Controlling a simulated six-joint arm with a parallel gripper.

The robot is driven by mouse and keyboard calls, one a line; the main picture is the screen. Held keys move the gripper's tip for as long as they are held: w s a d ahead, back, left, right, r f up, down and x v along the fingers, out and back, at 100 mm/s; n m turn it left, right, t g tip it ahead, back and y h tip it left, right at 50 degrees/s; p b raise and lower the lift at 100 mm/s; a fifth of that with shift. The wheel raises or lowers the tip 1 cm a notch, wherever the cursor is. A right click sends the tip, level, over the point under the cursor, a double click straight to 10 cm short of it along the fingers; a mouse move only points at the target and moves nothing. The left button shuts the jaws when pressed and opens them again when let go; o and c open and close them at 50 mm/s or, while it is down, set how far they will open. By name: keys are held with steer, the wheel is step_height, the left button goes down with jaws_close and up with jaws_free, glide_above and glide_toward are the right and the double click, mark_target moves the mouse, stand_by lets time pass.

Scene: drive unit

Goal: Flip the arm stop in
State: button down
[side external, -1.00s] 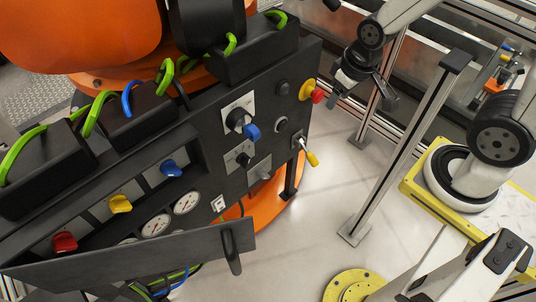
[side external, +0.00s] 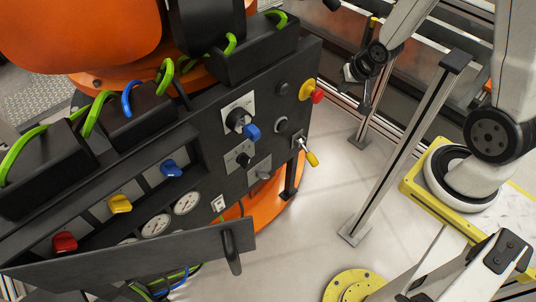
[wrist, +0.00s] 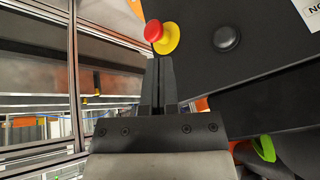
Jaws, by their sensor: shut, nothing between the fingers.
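No part is labelled as the arm stop, so I cannot tell which one it is. A metal lever with a yellow tip (side external: 312,158) juts out to the lower right from the dark panel's right edge. Above it, a red mushroom button (side external: 317,96) sits on a yellow collar. The button (wrist: 153,31) also shows at the top of the wrist view, just beyond my fingertips in the picture. My gripper (side external: 365,104) is shut and empty, right of the panel and apart from button and lever. Its fingers (wrist: 159,62) lie together in the wrist view, where the lever does not show.
The dark panel (side external: 210,150) carries a blue-handled rotary switch (side external: 251,132), several coloured knobs and gauges (side external: 187,201). A hinged flap (side external: 150,255) sticks out below. A metal post (side external: 405,150) stands right of the panel.

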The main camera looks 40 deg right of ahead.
steer(key=s+d+f+m+t+y, duration=0.1)
steer(key=d+f+m+t, duration=0.3)
steer(key=d+f+m, duration=0.4)
steer(key=shift+s+f+m, duration=0.45)
steer(key=shift+s+m, duration=0.1)
steer(key=shift+m, duration=0.85)
steer(key=shift+w+f, duration=0.1)
steer(key=shift+w, duration=0.05)
glide_toward(320, 101)
steer(key=s+f+x, duration=0.1)
steer(key=x, duration=0.4)
steer(key=shift+w, duration=0.95)
steer(key=shift+w, duration=0.1)
